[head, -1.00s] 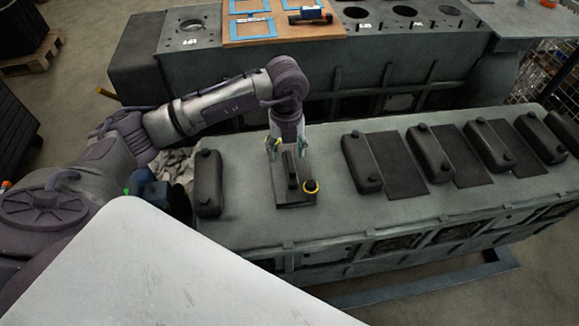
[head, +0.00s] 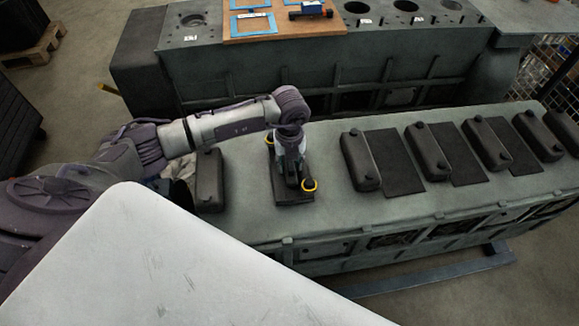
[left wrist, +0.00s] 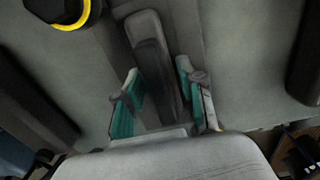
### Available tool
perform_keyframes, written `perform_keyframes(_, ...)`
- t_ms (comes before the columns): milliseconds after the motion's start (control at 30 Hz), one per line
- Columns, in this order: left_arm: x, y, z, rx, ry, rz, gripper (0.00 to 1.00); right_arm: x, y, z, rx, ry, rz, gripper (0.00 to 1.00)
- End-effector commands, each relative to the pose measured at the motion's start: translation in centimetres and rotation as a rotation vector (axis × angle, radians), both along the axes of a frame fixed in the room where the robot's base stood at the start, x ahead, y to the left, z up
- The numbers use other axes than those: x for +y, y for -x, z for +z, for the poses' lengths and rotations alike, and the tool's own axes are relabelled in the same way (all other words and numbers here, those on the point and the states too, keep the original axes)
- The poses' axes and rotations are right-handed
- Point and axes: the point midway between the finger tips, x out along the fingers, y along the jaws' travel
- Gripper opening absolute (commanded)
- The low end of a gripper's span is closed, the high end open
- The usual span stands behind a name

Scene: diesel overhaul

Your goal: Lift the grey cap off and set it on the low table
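The grey cap (head: 294,197) is a dark flat plate with a raised upright bar in its middle, lying on top of the near engine block. In the left wrist view its bar (left wrist: 155,65) runs between my fingers. My left gripper (left wrist: 159,74) is open, with one teal-padded finger on each side of the bar and visible gaps to it. In the head view the left gripper (head: 291,170) is over the cap and hides much of its bar. My right gripper is not in view. I cannot make out the low table for certain.
A second block (head: 270,75) stands behind.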

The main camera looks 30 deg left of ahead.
Motion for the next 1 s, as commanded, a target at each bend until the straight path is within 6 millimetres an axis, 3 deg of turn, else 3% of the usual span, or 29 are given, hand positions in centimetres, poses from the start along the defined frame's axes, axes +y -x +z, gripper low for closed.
perform_keyframes(33, 0.0, 0.0, 0.0, 0.0, 0.0, 0.0, 0.25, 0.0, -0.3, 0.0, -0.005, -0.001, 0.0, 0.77)
perform_keyframes(200, 0.0, 0.0, 0.0, 0.0, 0.0, 0.0, 0.0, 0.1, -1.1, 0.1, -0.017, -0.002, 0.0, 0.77)
perform_keyframes(667, 0.0, -0.2, 0.6, -0.005, 0.002, 0.001, 0.0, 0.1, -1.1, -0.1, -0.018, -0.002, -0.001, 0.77)
perform_keyframes(1000, 0.0, -0.3, 3.6, -0.009, 0.002, 0.0, 0.0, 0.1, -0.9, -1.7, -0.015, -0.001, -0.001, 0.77)
